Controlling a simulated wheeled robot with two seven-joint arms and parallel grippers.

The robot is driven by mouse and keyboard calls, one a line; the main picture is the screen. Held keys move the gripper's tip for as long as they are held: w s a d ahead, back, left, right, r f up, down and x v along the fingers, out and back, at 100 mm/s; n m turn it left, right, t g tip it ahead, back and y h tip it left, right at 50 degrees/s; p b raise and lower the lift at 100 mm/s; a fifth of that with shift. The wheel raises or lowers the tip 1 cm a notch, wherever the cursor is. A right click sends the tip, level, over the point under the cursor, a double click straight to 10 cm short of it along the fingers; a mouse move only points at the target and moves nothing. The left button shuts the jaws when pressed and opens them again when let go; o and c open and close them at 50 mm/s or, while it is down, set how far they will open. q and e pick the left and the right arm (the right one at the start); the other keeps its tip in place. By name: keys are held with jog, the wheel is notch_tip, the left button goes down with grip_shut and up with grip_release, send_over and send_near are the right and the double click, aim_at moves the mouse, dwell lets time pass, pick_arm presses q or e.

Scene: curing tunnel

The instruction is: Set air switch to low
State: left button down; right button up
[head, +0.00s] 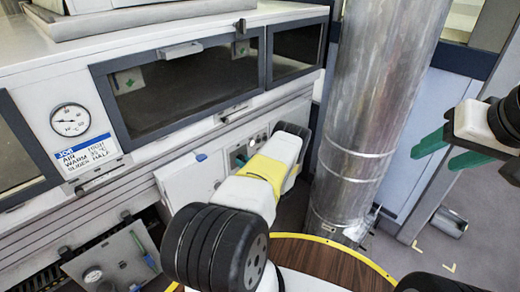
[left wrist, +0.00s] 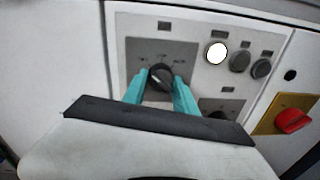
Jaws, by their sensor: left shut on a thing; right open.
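The air switch is a black rotary knob (left wrist: 160,78) on a grey plate in the left wrist view, with small marks around it that are too blurred to read. My left gripper (left wrist: 162,92) has its two teal fingers on either side of the knob and is shut on it. The knob's pointer setting is hard to make out. In the head view, my left arm reaches to the small control panel, and the wrist hides most of the knob area. My right gripper (head: 449,150) is open and empty at the right, away from the panel.
In the left wrist view, a lit white lamp (left wrist: 217,53), dark buttons, a second knob (left wrist: 217,112) and a red switch on yellow (left wrist: 292,120) sit close by. In the head view are a label (head: 88,153), a gauge (head: 70,120) and a large metal duct (head: 375,90).

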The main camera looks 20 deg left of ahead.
pick_arm(q)
jog(key=m, duration=0.5)
jog(key=shift+r+m, duration=0.1)
jog(key=shift+m, duration=2)
jog(key=c, duration=1)
grip_release()
